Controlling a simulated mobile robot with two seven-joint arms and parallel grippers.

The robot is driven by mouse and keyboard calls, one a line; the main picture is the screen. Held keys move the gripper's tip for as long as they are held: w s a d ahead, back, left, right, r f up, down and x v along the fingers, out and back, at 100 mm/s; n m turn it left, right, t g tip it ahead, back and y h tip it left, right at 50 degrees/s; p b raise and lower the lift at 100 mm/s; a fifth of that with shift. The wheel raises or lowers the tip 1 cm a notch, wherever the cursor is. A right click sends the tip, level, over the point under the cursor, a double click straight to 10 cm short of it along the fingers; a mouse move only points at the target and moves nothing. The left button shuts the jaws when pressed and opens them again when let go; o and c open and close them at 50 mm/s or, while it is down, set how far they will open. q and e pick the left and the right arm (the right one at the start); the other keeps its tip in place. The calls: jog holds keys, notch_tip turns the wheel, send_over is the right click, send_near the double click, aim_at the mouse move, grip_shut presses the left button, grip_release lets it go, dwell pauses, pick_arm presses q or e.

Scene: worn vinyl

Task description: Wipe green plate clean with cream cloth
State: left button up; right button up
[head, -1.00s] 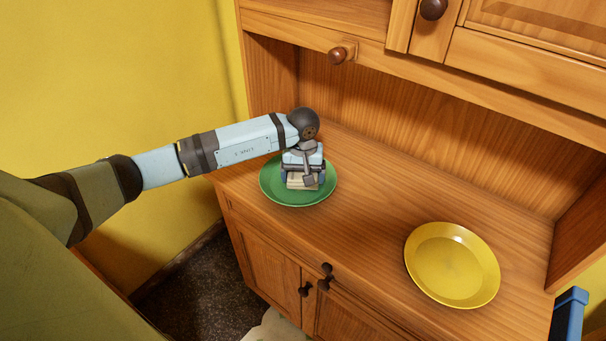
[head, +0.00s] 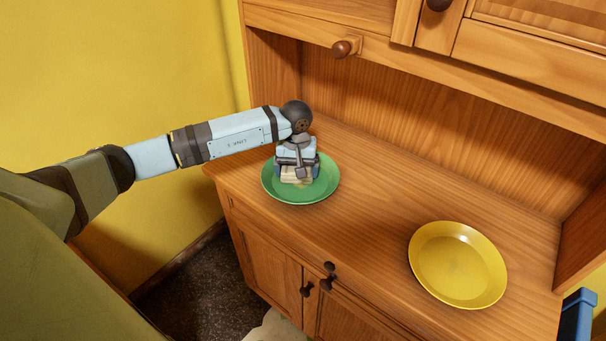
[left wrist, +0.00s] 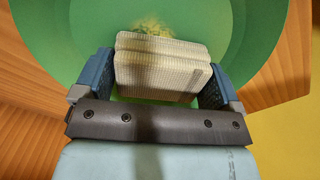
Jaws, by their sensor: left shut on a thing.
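The green plate (head: 322,187) lies on the wooden counter, at the left of the cabinet. My left gripper (head: 298,176) points down over the plate. It is shut on the cream cloth (head: 295,181), which is folded into a thick pad. In the left wrist view the cloth (left wrist: 160,72) sits between the two blue fingers, over the green plate (left wrist: 70,30). A yellowish smudge (left wrist: 150,28) shows on the plate just beyond the cloth. The cloth looks in contact with or very near the plate. Whatever lies under the cloth is hidden.
A yellow plate (head: 458,265) lies to the right on the same counter (head: 365,205), with bare wood between the plates. The cabinet's upper part with a knob (head: 341,48) overhangs the back. A yellow wall (head: 110,70) stands at the left.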

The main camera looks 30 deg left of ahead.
pick_arm(q)
jog(key=shift+a, duration=0.35)
dwell(0.3)
jog(key=shift+s+d+b, duration=0.15)
jog(key=shift+d+b, duration=0.2)
jog(key=shift+d, duration=1.55)
jog(key=shift+a+f, duration=0.1)
jog(key=shift+a, duration=0.05)
jog(key=shift+w+a+b, duration=0.2)
jog(key=shift+a+b, duration=0.6)
jog(key=shift+a, duration=0.95)
jog(key=shift+d, duration=0.1)
